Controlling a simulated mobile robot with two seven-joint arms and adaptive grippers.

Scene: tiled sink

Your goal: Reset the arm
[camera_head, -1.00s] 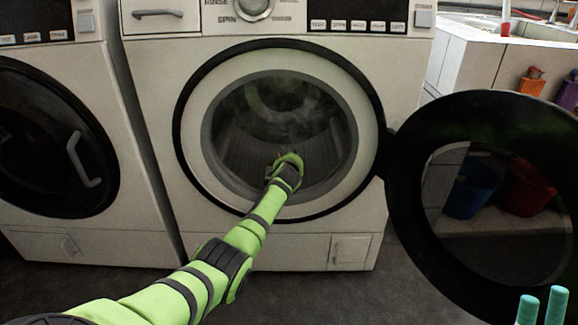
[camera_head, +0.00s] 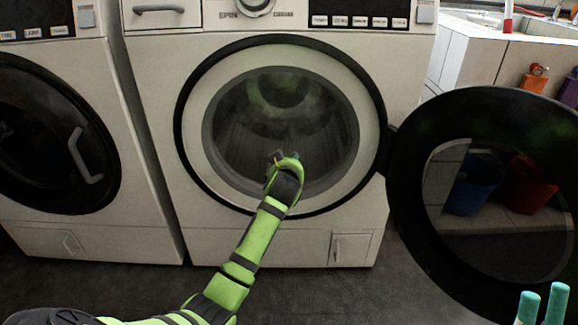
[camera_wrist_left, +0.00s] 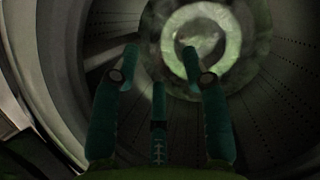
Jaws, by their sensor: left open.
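My left arm, green with dark bands, reaches from the bottom of the head view to the open front washer (camera_head: 290,235). My left gripper (camera_head: 285,158) is at the lower part of the washer's round opening in that view. In the left wrist view, the gripper (camera_wrist_left: 160,65) has its teal fingers spread with nothing between them. They point toward the grey, perforated drum (camera_wrist_left: 270,110). Two teal fingertips of my right gripper (camera_head: 543,303) show at the bottom right corner, apart with a gap. The rest of that gripper is out of the picture.
The washer's round black door (camera_head: 415,200) is swung open to the right. A second washer (camera_head: 90,235) with a shut door stands at the left. A blue bucket (camera_head: 473,185) and a red bucket (camera_head: 527,185) show through the door ring. A tiled sink counter (camera_head: 490,62) is at the upper right.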

